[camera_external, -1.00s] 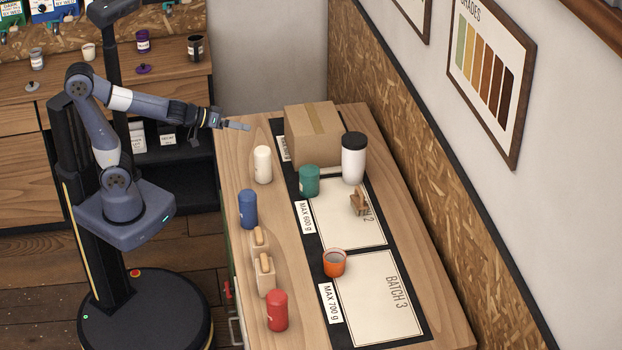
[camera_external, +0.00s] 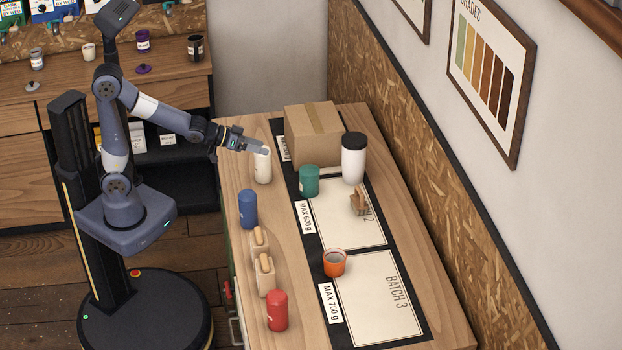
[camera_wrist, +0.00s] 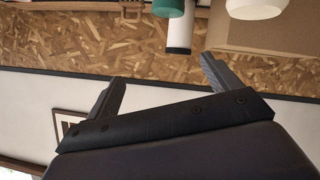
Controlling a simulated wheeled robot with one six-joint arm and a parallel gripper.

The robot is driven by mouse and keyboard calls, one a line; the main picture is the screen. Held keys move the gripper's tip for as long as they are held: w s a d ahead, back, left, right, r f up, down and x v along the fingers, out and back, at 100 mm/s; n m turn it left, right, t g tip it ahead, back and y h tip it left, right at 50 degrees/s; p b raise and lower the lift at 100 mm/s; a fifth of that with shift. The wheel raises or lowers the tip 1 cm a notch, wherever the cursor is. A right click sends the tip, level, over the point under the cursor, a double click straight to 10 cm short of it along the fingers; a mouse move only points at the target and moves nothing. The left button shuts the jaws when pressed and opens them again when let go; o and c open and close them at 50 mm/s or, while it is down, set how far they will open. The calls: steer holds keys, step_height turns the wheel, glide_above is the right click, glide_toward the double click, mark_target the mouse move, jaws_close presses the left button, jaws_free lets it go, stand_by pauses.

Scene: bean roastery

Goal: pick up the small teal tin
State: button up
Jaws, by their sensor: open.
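The small teal tin (camera_external: 309,181) stands upright on the dark mat (camera_external: 355,313), in front of the cardboard box and left of the white tumbler. My gripper (camera_external: 264,149) is at the left edge of the bench, above and by the white tin (camera_external: 263,167), up and left of the teal tin and apart from it. In the wrist view my gripper (camera_wrist: 164,88) has its two fingers spread, with nothing between them. The teal tin (camera_wrist: 168,8) shows there only in part, cut off by the top edge.
A cardboard box (camera_external: 313,136) and a white tumbler with a black lid (camera_external: 353,160) stand close behind the teal tin.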

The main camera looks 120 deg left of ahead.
mark_target(310, 181)
steer(key=w+a+f+m+b, duration=0.1)
steer(key=w+f, duration=0.1)
steer(key=f, duration=0.2)
steer(key=w+a+f+m+b, duration=0.1)
steer(key=w+f, duration=0.1)
steer(key=f, duration=0.2)
steer(key=w+a+f+m+g+y, duration=0.1)
steer(key=a+f, duration=0.1)
steer(key=f, duration=0.2)
steer(key=shift+w+b, duration=0.4)
steer(key=x, duration=0.5)
steer(key=shift+w+a+f+p, duration=0.1)
steer(key=shift+a+f+p, duration=0.05)
steer(key=shift+a+p, duration=0.15)
steer(key=shift+p+x, duration=0.65)
steer(key=shift+x, duration=1.95)
steer(key=shift+a, duration=0.2)
steer(key=shift+s, duration=0.2)
steer(key=c, duration=1.2)
